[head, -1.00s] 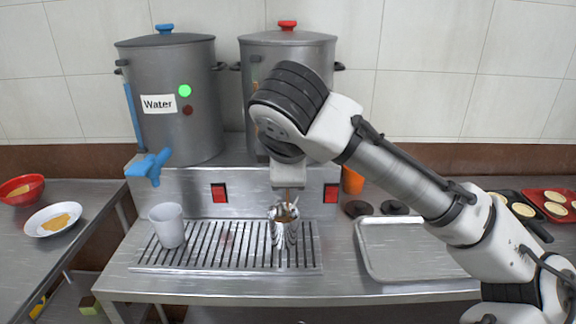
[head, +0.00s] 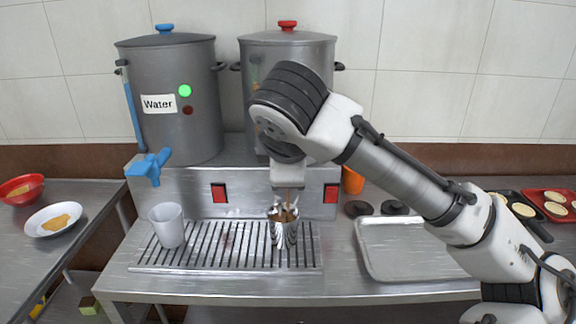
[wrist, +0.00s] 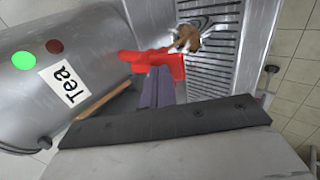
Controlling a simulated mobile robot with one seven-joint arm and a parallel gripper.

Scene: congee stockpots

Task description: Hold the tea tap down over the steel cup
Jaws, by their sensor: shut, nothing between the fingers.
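The red tea tap (wrist: 150,62) shows in the wrist view at the side of the pot labelled Tea (wrist: 85,55). In the head view my arm hides it. My gripper (wrist: 158,88) is shut and empty, its fingertips against the tap's red lever, as far as I can see. The steel cup (head: 284,234) stands upright on the drip grate, below my gripper. A brown stream (head: 288,200) runs down into the cup. The wrist view shows brown tea (wrist: 187,38) at the cup, whose walls are hard to make out there.
A pot labelled Water (head: 170,105) with a blue tap (head: 150,166) stands at left. A pale cup (head: 168,226) stands on the left of the drip grate (head: 215,262). An empty metal tray (head: 410,250) lies at right, with dark round lids (head: 358,208) and an orange cup (head: 352,181) behind.

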